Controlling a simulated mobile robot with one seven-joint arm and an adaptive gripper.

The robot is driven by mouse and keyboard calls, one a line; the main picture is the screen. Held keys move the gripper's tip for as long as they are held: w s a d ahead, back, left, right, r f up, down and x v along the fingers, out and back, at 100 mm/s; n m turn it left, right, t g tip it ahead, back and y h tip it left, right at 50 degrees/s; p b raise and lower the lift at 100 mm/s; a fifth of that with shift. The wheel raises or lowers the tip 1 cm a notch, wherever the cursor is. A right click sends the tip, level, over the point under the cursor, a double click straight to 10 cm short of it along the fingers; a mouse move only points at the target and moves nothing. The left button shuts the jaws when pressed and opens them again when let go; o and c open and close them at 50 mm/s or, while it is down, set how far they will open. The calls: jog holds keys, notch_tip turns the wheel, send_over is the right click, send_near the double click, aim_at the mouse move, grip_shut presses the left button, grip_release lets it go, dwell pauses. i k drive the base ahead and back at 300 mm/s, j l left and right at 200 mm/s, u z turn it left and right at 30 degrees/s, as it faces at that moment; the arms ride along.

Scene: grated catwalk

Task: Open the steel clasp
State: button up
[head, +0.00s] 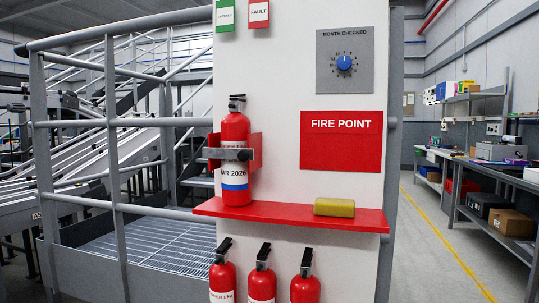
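The steel clasp (228,154) is a grey band across the front of a red fire extinguisher (235,131). A dark knob (254,154) sits at the band's right end, against the red bracket (256,140) behind the extinguisher. The band lies across the extinguisher's body and looks closed. The extinguisher stands upright on a red shelf (290,214), with a white and blue label reading what looks like "MAR 2026". My gripper is not in view.
A yellow block (334,207) lies on the shelf's right part. Several more extinguishers (262,280) stand below the shelf. A dial panel (344,60) and a red "FIRE POINT" sign (341,140) are on the white panel. Grey railings (113,150) stand at left; floor is clear at right.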

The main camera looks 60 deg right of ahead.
aim_at(244, 155)
jog(key=z, duration=1.55)
jog(key=j, duration=0.85)
jog(key=i+u, duration=0.05)
